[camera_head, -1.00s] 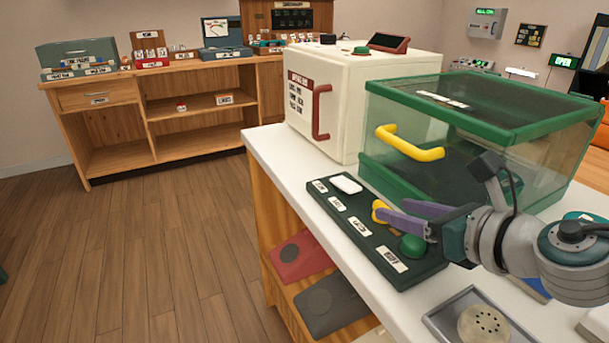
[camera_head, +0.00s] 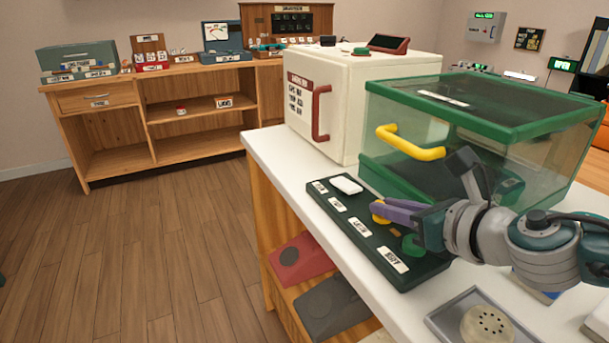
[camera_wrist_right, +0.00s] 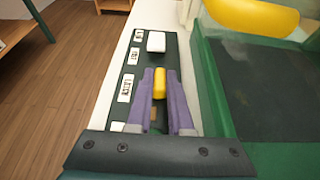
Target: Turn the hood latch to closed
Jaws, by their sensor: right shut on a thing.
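The yellow latch knob (camera_head: 378,214) is on the dark green control panel (camera_head: 352,248) at the front of the counter. My right gripper (camera_head: 384,208) has its purple fingers at the knob, and they cover part of it in the head view. In the right wrist view, the yellow knob (camera_wrist_right: 160,82) stands upright between the two fingertips (camera_wrist_right: 160,88), held from both sides. The clear hood (camera_head: 465,140) with green frame and yellow handle (camera_head: 410,142) sits behind the panel and looks lowered. My left gripper is out of view.
A white switch (camera_head: 346,186) and a green knob (camera_head: 412,246) are on the same panel, the green knob close under my gripper. A cream cabinet (camera_head: 350,85) stands beside the hood. A grey tray (camera_head: 470,300) with a round perforated piece lies in front.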

